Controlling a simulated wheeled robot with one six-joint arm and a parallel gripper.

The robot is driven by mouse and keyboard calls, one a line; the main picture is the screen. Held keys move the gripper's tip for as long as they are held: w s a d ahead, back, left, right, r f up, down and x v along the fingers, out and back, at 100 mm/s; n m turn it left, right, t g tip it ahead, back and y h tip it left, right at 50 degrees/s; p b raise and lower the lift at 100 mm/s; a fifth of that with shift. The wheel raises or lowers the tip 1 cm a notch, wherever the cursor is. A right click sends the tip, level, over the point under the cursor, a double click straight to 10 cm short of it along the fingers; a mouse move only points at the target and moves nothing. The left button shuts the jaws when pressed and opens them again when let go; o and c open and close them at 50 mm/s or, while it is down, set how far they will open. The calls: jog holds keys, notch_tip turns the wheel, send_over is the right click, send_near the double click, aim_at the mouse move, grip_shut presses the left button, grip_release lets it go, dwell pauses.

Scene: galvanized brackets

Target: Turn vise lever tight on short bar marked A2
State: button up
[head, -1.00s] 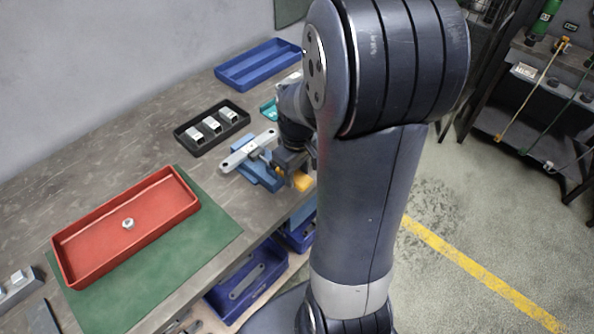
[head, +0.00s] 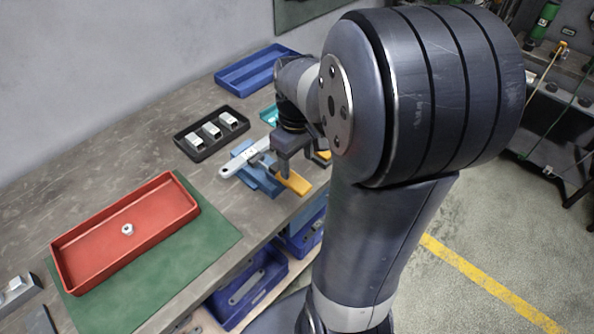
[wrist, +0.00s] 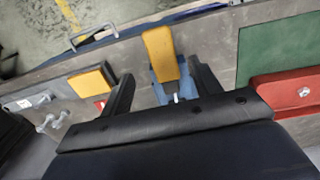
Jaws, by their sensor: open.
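The blue vise (head: 262,181) stands near the front edge of the bench. A light grey bar (head: 233,168) lies across it in the head view, partly hidden by my gripper; no marking on it is readable. The vise's yellow lever (head: 293,183) points toward the bench's front edge. It also shows in the wrist view (wrist: 160,54), with the blue vise (wrist: 165,90) behind it. My gripper (wrist: 162,72) is open, its dark fingers on either side of the lever with gaps visible. In the head view my gripper (head: 287,165) is just above the lever.
A black tray (head: 185,146) with several metal brackets is behind the vise. A red tray (head: 75,284) holding a small nut sits on a green mat (head: 213,240). A blue tray (head: 222,78) is at the back. A yellow block (wrist: 92,83) shows left in the wrist view.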

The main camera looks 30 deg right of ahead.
aim_at(294, 184)
notch_tip(294, 184, up, 4)
jog(key=shift+r, duration=0.1)
dwell(0.4)
notch_tip(294, 184, down, 11)
jog(key=shift+r, duration=0.1)
dwell(0.4)
jog(key=shift+f, duration=0.25)
jog(key=shift+a+r+m, duration=0.2)
jog(key=shift+m, duration=0.1)
jog(key=shift+s+a+m, duration=0.1)
jog(key=shift+a+m, duration=0.2)
jog(key=shift+m, duration=0.2)
dwell(0.8)
